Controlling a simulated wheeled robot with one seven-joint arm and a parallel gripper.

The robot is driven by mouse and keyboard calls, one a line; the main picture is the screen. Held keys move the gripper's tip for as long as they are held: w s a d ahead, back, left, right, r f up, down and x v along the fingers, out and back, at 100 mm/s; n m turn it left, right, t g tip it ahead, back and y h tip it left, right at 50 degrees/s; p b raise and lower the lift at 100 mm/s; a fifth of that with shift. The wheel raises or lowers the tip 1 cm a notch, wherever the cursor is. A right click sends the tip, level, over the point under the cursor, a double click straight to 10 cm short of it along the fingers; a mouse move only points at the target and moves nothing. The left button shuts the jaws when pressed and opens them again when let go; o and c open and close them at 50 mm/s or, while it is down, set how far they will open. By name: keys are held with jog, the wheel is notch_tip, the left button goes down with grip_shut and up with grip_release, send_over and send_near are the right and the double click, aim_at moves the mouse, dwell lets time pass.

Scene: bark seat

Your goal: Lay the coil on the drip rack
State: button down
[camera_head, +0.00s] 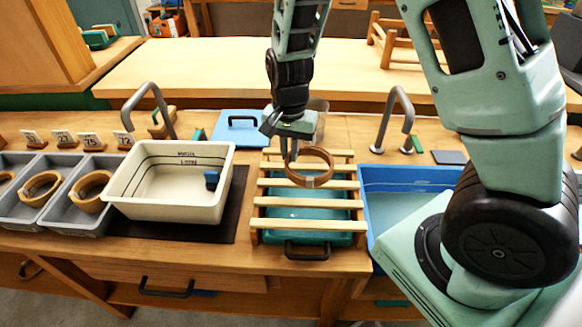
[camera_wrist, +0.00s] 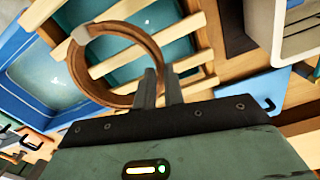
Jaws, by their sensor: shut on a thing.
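The coil (camera_head: 309,180) is a brown wooden ring. It is over the drip rack (camera_head: 276,201), a set of pale wooden slats above a teal tray. My gripper (camera_head: 292,152) is shut on the coil's edge at the rack's back half. In the wrist view the coil (camera_wrist: 88,89) extends out from the two fingers of my gripper (camera_wrist: 160,88), with the rack's slats (camera_wrist: 195,27) behind it. A small grey clip or band shows on the coil's far side. I cannot tell whether the coil touches the slats.
A cream tub (camera_head: 130,201) on a dark mat stands left of the rack. A blue basin (camera_head: 400,222) is on the right, partly behind my arm. Grey bins (camera_head: 62,226) with similar rings are at far left. Curved taps (camera_head: 406,100) stand behind.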

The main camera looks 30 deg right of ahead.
aim_at(290, 165)
jog(key=shift+f, duration=2.4)
jog(key=shift+f, duration=0.1)
jog(key=c, duration=1.5)
grip_release()
